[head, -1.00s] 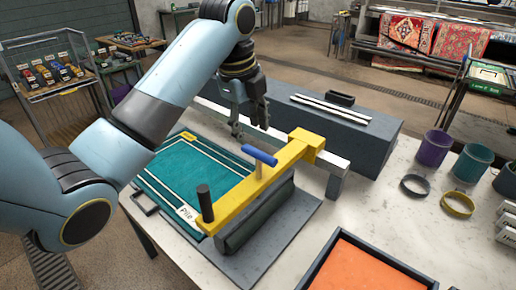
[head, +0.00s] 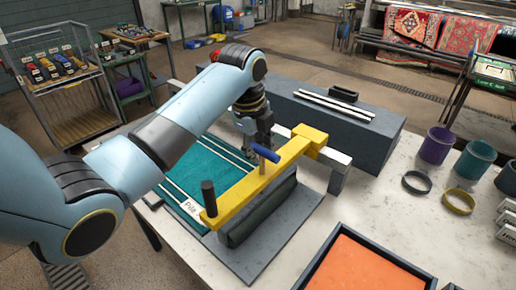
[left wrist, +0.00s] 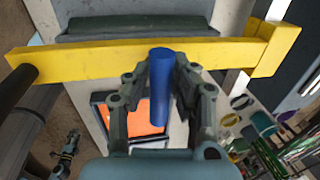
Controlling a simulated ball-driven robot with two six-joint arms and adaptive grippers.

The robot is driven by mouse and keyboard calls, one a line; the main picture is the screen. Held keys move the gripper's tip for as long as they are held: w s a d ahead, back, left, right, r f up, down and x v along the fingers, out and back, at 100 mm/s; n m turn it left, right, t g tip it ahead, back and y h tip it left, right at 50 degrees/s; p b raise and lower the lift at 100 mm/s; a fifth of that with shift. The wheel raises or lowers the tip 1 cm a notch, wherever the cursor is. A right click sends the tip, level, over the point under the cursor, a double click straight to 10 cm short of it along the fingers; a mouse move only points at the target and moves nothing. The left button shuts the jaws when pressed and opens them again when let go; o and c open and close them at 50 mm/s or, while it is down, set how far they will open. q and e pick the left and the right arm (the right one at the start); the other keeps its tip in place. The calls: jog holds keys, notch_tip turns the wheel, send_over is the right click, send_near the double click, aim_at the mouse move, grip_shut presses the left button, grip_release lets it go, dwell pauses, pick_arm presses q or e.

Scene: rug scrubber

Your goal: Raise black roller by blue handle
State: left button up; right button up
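The blue handle (head: 264,153) sits on a short post on the yellow bar (head: 285,160). The black roller (head: 262,212) lies low under the bar, over the grey board, with no clear gap beneath it. My left gripper (head: 255,143) is at the blue handle from behind and above. In the left wrist view the blue handle (left wrist: 159,95) lies between its two fingers, one on each side. The fingers look open around it; whether either touches is hard to tell.
A black upright knob (head: 208,197) stands at the bar's near end. A teal rug (head: 205,165) lies left of the roller. A long grey block (head: 325,125) stands behind. An orange tray (head: 360,270) and cups (head: 437,146) are at right. Marble top between is clear.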

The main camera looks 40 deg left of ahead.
pick_arm(q)
grip_shut()
jog(key=shift+r, duration=0.1)
jog(key=shift+w, duration=0.1)
jog(key=shift+r, duration=0.4)
notch_tip(320, 180, up, 4)
jog(key=shift+f, duration=0.1)
jog(key=shift+w, duration=0.2)
jog(key=shift+o, duration=2.1)
grip_release()
jog(key=shift+s+r, duration=0.1)
jog(key=shift+r, duration=0.1)
jog(key=shift+o, duration=0.6)
jog(key=shift+s+d, duration=0.1)
jog(key=shift+d, duration=0.1)
jog(key=shift+f, duration=0.1)
